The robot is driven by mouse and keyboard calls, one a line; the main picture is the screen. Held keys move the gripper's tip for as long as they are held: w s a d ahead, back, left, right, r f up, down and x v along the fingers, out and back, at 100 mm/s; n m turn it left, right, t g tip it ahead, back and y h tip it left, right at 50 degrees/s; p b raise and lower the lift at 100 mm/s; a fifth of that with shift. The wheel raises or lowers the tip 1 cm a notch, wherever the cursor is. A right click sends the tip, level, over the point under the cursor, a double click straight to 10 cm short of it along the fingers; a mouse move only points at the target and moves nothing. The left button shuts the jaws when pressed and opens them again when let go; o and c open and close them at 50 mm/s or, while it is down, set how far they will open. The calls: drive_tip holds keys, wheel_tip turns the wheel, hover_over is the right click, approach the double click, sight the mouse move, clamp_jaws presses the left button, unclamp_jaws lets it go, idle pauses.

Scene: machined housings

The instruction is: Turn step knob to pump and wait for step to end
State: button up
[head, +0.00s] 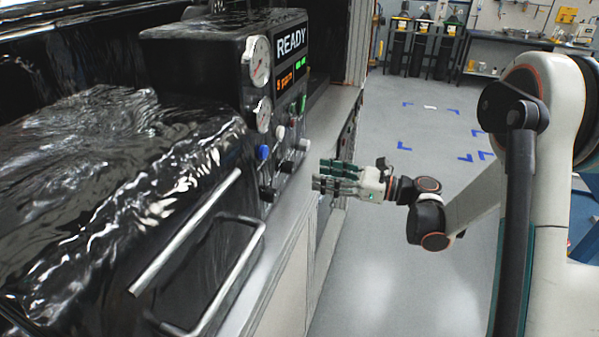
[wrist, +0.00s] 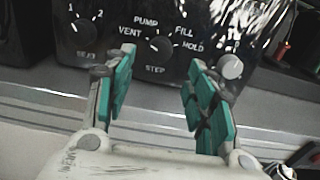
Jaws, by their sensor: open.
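The black step knob (wrist: 160,48) sits on the dark panel, with VENT, PUMP, FILL and HOLD printed around it and STEP below. I cannot tell surely which label its pointer faces. In the head view it appears to be the black knob (head: 287,168) low on the panel. My gripper (wrist: 160,65) is open and empty, its green-padded fingers on either side of the step knob in the wrist view. In the head view my gripper (head: 336,178) stands apart from the panel, to the right of the knobs. The display (head: 291,41) reads READY, with smaller orange and green text below.
A knob marked 1 and 2 (wrist: 86,32) is left of the step knob, and a white knob (wrist: 230,66) is right. Two gauges (head: 258,62) and a blue knob (head: 263,152) are on the panel. A metal handle (head: 245,270) juts out nearer.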

sight(294, 168)
drive_tip(key=b+x, duration=0.1)
drive_tip(key=x, duration=0.6)
drive_tip(key=shift+w+a, duration=0.1)
drive_tip(key=shift+a, duration=0.05)
drive_tip(key=c, duration=1.1)
